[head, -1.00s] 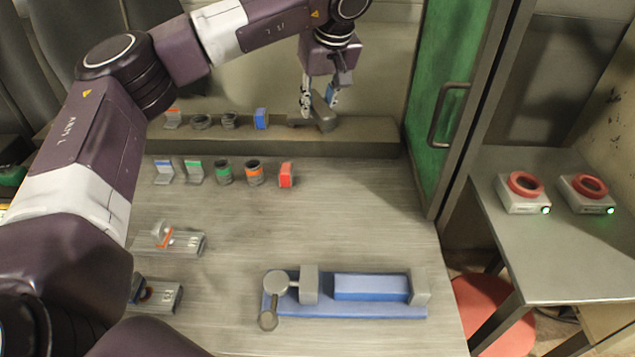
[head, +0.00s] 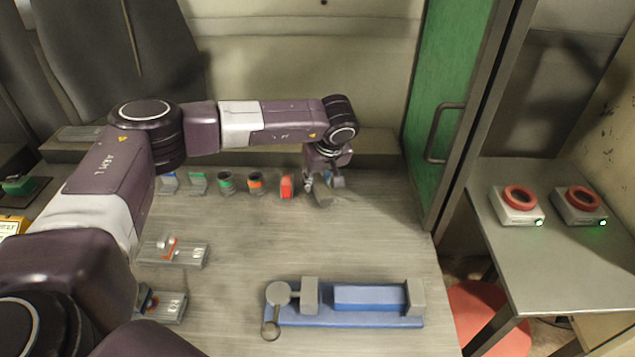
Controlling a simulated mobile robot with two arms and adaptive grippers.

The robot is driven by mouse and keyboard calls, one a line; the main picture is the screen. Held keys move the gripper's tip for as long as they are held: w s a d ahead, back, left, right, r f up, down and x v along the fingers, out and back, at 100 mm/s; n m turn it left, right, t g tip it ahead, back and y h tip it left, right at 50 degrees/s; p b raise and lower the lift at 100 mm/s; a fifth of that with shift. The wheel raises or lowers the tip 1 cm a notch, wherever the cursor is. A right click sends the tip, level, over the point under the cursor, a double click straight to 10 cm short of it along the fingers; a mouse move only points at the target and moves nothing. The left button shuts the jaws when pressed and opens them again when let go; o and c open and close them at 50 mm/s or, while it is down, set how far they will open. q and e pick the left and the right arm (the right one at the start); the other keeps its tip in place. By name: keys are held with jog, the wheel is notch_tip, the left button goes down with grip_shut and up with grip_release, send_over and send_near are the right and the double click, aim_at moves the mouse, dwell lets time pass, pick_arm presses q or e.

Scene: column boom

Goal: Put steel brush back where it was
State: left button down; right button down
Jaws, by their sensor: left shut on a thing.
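My left gripper (head: 322,182) is shut on a small grey piece (head: 322,196), which I take to be the steel brush. It holds the piece over the back part of the workbench, just right of the red block (head: 286,186). The piece is small and partly covered by the fingers, so I cannot tell whether it touches the bench top. My right gripper is not in view.
A row with blue and green-marked holders, a green-banded cup (head: 225,183) and an orange-banded cup (head: 255,184) runs left of the red block. A blue vise (head: 375,297) lies in front. A green door (head: 447,85) stands right. The bench's middle is clear.

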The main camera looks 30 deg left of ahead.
pick_arm(q)
jog(key=shift+w+f, duration=0.1)
jog(key=shift+f, duration=0.5)
jog(key=shift+f, duration=0.15)
jog(key=c, duration=1.6)
grip_release()
